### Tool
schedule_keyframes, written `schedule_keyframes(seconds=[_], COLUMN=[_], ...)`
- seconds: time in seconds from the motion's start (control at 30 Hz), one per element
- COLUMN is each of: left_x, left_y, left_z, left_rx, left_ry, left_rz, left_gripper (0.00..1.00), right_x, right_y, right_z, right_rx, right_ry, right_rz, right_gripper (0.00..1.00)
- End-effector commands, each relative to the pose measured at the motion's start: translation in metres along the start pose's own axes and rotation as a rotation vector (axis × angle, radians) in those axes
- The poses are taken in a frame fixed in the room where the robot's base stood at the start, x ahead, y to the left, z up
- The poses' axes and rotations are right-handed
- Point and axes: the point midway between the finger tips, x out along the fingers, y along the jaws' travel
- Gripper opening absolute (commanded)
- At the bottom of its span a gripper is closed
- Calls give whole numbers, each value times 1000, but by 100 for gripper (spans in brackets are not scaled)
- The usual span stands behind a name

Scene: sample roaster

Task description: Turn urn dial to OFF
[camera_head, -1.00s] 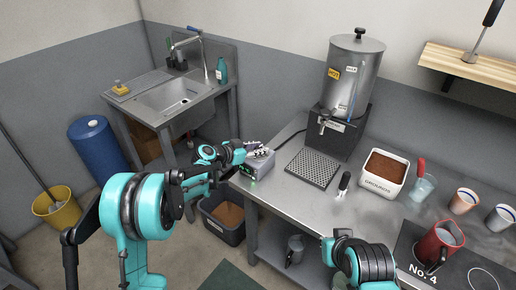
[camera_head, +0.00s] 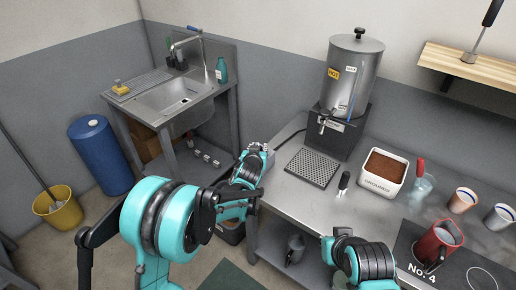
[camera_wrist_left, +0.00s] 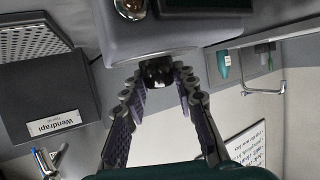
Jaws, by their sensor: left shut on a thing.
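The steel urn (camera_head: 354,75) stands on a black base (camera_head: 338,132) at the back of the counter. A grey control box (camera_head: 268,153) at the counter's left edge is mostly hidden behind my left gripper (camera_head: 256,150) in the head view. In the left wrist view the box (camera_wrist_left: 150,35) fills the top middle, with a black dial (camera_wrist_left: 157,73) on its face. My left gripper (camera_wrist_left: 158,80) has its fingers on both sides of this dial and is shut on it. The dial's marking cannot be read. My right arm (camera_head: 360,265) shows at the lower right; its fingers are not visible.
A drip grate (camera_head: 312,167), a black-handled tool (camera_head: 343,182), a grounds bin (camera_head: 384,175) and several cups stand on the counter. The sink (camera_head: 170,98) is behind at left.

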Motion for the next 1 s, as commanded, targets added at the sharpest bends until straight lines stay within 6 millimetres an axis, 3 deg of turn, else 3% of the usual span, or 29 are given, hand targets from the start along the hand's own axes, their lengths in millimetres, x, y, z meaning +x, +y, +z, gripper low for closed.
schedule_keyframes(seconds=[0.7,1.0], left_x=[1,0], left_y=[1,-1], left_z=[1,2], left_rx=[-200,-253], left_ry=[-3,-5], left_rz=[-484,-611], left_gripper=[0,0], right_x=[-5,-7], right_y=[0,0], right_z=[-4,-5], right_rx=[0,0], right_ry=[0,0], right_rz=[0,0], right_gripper=[0,0])
